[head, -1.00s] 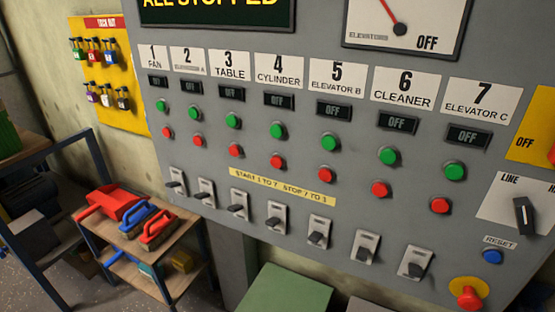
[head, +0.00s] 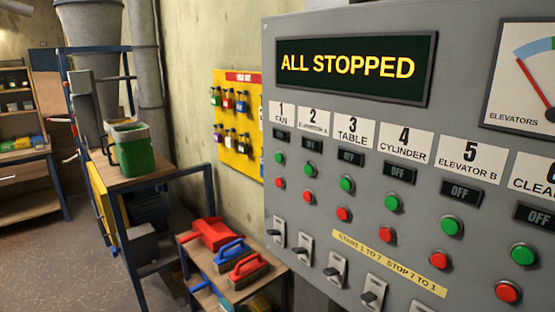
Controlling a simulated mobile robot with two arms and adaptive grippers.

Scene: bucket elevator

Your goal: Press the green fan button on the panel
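The grey control panel (head: 375,140) fills the right half of the head view. Its display (head: 350,66) reads "ALL STOPPED". The green fan button (head: 279,157) is at the panel's left edge, in the column labelled 1 FAN (head: 282,113). A small dark indicator (head: 281,137) sits above it; its text is too small to read. The red fan button (head: 279,183) is below it, and a lever switch (head: 278,235) lower still. More green and red buttons run in columns to the right. Neither of my grippers is in view.
A low wooden cart (head: 196,262) with a red dustpan (head: 212,234) and brushes stands below left of the panel. A yellow lockout board (head: 239,155) hangs on the wall. A green bucket (head: 133,155) sits on a blue-framed stand. Floor at far left is open.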

